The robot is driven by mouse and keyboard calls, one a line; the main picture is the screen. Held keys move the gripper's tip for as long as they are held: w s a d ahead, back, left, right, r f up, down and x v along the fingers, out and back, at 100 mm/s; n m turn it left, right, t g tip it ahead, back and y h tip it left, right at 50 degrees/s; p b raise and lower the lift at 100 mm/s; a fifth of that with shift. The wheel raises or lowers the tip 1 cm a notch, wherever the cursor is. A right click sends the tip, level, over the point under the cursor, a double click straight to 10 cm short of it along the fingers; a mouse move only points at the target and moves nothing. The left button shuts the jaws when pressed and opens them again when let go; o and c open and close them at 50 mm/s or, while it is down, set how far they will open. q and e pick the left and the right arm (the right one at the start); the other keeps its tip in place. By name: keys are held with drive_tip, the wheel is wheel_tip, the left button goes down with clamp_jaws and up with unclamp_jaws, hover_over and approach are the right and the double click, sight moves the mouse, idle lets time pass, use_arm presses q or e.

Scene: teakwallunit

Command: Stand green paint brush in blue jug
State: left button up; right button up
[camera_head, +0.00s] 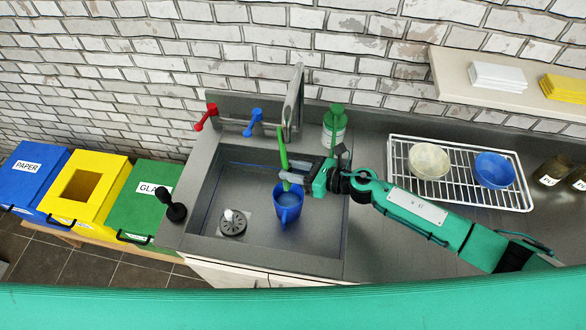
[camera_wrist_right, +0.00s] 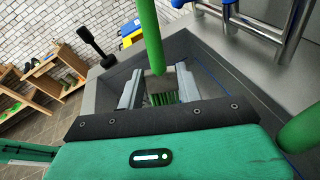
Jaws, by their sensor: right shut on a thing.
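The green paint brush (camera_head: 283,146) is roughly upright in the head view, handle up. My right gripper (camera_head: 296,174) is shut on it near its lower part. The blue jug (camera_head: 288,210) stands in the sink, directly below the brush in the head view. The brush's lower end overlaps the jug's mouth; I cannot tell whether it is inside or just above. In the right wrist view the brush (camera_wrist_right: 151,38) runs up from between the fingers (camera_wrist_right: 160,92), with green bristles below. I cannot make out the jug there. My left gripper is not in view.
The sink (camera_head: 258,231) has a drain strainer left of the jug. A tall tap (camera_head: 294,100) and red and blue levers stand behind. A green bottle (camera_head: 334,128) is close behind my right gripper. A rack (camera_head: 396,186) with two bowls is at right.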

wheel_tip(320, 180, down, 8)
drive_tip(key=b, duration=0.7)
drive_tip(key=shift+f, duration=0.25)
drive_tip(key=o, duration=1.1)
drive_tip(key=shift+c, duration=0.2)
drive_tip(key=b+v, duration=0.5)
drive_tip(key=v, duration=0.8)
drive_tip(key=shift+d, duration=0.35)
drive_tip(key=shift+s+r, duration=0.15)
drive_tip(key=shift+r, duration=0.05)
